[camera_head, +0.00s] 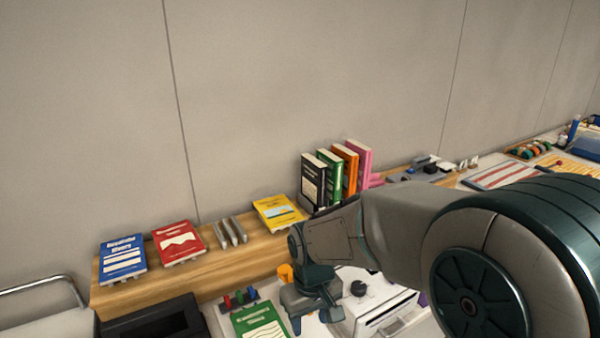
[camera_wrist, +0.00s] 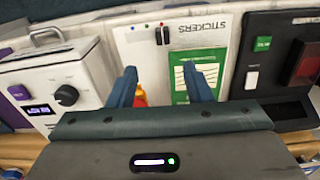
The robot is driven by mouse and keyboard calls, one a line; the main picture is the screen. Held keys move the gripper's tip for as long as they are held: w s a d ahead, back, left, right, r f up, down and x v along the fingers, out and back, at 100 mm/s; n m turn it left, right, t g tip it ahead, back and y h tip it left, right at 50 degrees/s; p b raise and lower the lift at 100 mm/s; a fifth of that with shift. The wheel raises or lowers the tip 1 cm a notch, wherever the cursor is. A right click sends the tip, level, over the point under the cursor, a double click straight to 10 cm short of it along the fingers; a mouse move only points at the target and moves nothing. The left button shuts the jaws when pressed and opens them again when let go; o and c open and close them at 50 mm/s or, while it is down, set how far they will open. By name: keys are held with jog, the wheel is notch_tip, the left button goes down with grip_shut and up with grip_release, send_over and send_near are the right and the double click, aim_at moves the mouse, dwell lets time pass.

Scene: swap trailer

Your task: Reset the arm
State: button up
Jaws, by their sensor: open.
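My arm reaches in from the right in the head view and bends down over the counter. My gripper (camera_wrist: 160,84) is open, with its two dark fingers apart in the wrist view. I see nothing held between them. In the head view my gripper (camera_head: 308,305) hangs in front of the wooden shelf (camera_head: 200,280), near a green book (camera_head: 262,322) and a white device with a black knob (camera_head: 372,312). In the wrist view the green sheet (camera_wrist: 205,80) is just beyond the right finger, and an orange item shows partly behind the left finger.
Blue (camera_head: 123,257), red (camera_head: 178,243) and yellow (camera_head: 279,213) books lie on the shelf. Upright books (camera_head: 330,178) stand near its middle. A black box (camera_head: 155,322) is at lower left, and a metal rail (camera_head: 40,286) is at far left. The wall above is clear.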

jog(key=s+d+r+m+t, duration=0.3)
jog(key=s+d+r+m, duration=0.2)
jog(key=d, duration=0.8)
jog(key=s+r, duration=0.3)
jog(key=s, duration=0.2)
jog(key=shift+s+r, duration=0.2)
jog(key=shift+s, duration=0.2)
